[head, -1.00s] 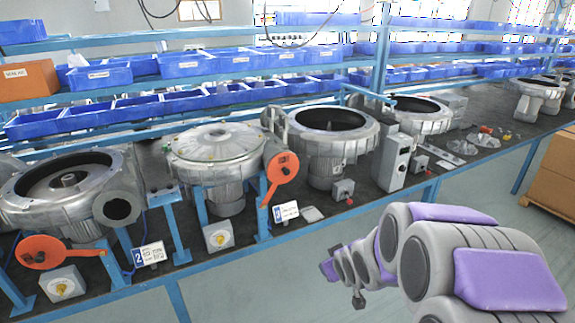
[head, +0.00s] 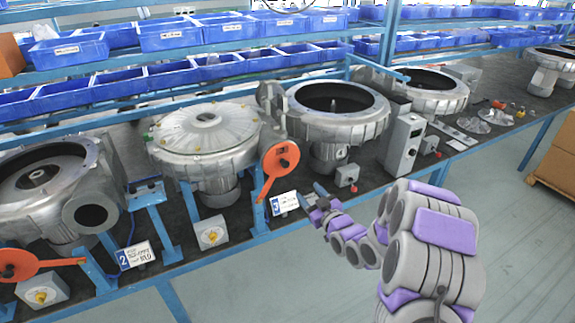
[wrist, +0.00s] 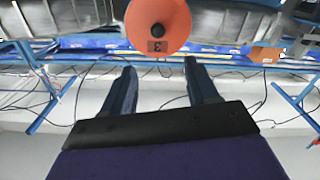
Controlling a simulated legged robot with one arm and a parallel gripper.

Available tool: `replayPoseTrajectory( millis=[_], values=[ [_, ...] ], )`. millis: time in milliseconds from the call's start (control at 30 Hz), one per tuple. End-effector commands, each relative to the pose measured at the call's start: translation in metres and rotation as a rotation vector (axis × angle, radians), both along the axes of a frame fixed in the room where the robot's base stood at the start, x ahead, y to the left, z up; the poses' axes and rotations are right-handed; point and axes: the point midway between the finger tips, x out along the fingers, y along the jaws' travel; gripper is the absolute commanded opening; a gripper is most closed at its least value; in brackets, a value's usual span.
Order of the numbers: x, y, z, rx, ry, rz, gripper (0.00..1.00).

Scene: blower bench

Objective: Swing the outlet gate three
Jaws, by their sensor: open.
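The orange outlet gate three (head: 281,160) is a round disc with a lever arm slanting down to the left, mounted at the bench front beside the lidded blower (head: 207,135). In the wrist view the disc (wrist: 158,27) shows a dark label with a 3 and a dark central knob; its lever is not seen there. My gripper (wrist: 160,78) is open and empty, with the disc just beyond its fingertips. In the head view my gripper (head: 318,208) is small, to the right of and below the disc, apart from it.
A second orange gate (head: 20,264) is at the lower left, near a label plate with a 2 (head: 136,255). A label plate (head: 284,203) stands below gate three. A grey control box (head: 404,145) and a small switch box (head: 346,175) are to the right. The floor in front is clear.

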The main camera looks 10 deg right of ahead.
Motion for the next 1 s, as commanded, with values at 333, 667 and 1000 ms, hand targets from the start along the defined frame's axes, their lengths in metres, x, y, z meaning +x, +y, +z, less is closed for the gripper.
replayPoseTrajectory(
  millis=[333, 667, 1000],
  values=[
    [0.056, 0.014, -0.002, 0.002, 0.003, 0.000, 0.59],
    [0.104, 0.031, -0.002, 0.001, 0.002, 0.000, 0.59],
    [0.144, 0.043, -0.002, 0.003, 0.004, -0.002, 0.59]
  ],
)
